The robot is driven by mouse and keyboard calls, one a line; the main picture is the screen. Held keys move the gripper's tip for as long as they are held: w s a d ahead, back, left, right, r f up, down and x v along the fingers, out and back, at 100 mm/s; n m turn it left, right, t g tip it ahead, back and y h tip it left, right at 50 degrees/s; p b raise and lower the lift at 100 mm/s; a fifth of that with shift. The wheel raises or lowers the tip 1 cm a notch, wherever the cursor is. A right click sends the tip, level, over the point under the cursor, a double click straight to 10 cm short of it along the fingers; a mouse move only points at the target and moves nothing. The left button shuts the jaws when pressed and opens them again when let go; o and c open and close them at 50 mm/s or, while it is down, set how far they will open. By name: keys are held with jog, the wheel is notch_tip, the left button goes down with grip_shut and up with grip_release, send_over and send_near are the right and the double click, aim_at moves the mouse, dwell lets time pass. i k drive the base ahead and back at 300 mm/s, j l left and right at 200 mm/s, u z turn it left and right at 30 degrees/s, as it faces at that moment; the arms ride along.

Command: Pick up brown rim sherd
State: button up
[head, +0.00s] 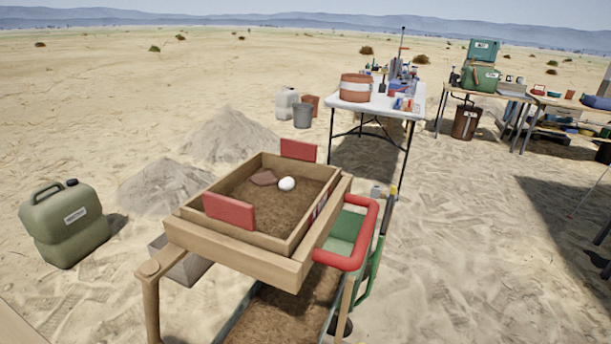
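A flat, reddish-brown angular sherd (263,178) lies on the soil inside a wooden sieve box (236,239). I take it for the brown rim sherd, but its rim is too small to make out. It lies near the back left part of the box. A small white rounded object (287,184) lies just to its right, very close to it. No fingers of my gripper can be made out in the head view, so I cannot see its state.
Red upright panels (229,211) stand at the box's front and back walls. A green jerrycan (65,224) is left. A white table (394,114) and dirt piles (226,134) are behind.

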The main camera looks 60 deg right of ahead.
aim_at(265, 178)
jog(key=z, duration=1.2)
